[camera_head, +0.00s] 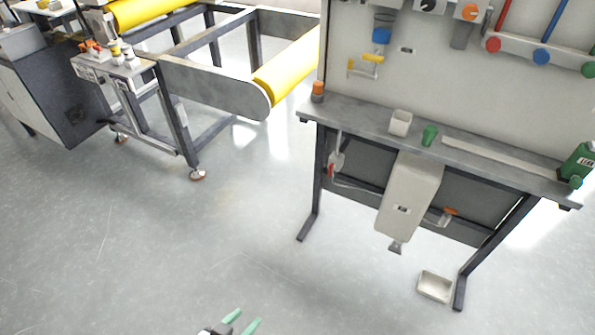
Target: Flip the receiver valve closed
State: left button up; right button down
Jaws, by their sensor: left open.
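A grey workbench (360,118) with an upright panel stands at the right. A pale tank-like body (411,190), perhaps the receiver, hangs under its top. A small valve with an orange handle (450,211) sits on a pipe at its lower right. A yellow-handled valve (373,58) is on the panel, and a small red part (331,170) shows by the bench's left leg. I cannot tell for sure which is the receiver valve. My left gripper (242,320), with green fingertips, is open and empty at the bottom edge, well apart from the bench. My right gripper is not in view.
A shallow pale tray (435,286) lies on the floor by the bench's right leg. A machine with yellow rollers (287,75) is behind left. The middle floor is clear.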

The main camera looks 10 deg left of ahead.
aim_at(332, 165)
jog(key=u, duration=1.05)
jog(key=i+l, duration=0.25)
jog(key=i, duration=0.25)
